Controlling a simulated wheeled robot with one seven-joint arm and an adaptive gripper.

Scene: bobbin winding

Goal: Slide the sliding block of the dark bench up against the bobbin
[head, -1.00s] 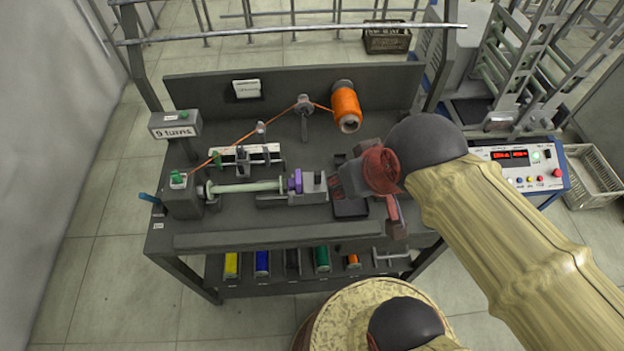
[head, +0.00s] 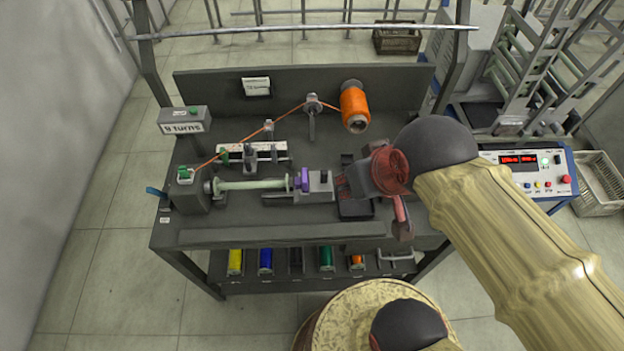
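The dark bench (head: 205,236) stands in front of me. On it a pale green bobbin (head: 250,185) lies level, its left end at the grey winder housing on the left. The sliding block (head: 319,187) is a grey block with a dark knob on top and a purple nose (head: 301,180) facing the bobbin's right end. The nose is very close to that end; I cannot tell whether they touch. My gripper (head: 340,188) is dark and red, just right of the block, its fingertips close to the block's right face. Its finger opening and any contact are unclear.
An orange wire spool (head: 354,108) feeds wire through a guide (head: 313,105) to the left end. A dark tray (head: 356,208) lies beneath my gripper. Coloured spools sit on the lower shelf. A control box (head: 530,170) stands right of the bench.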

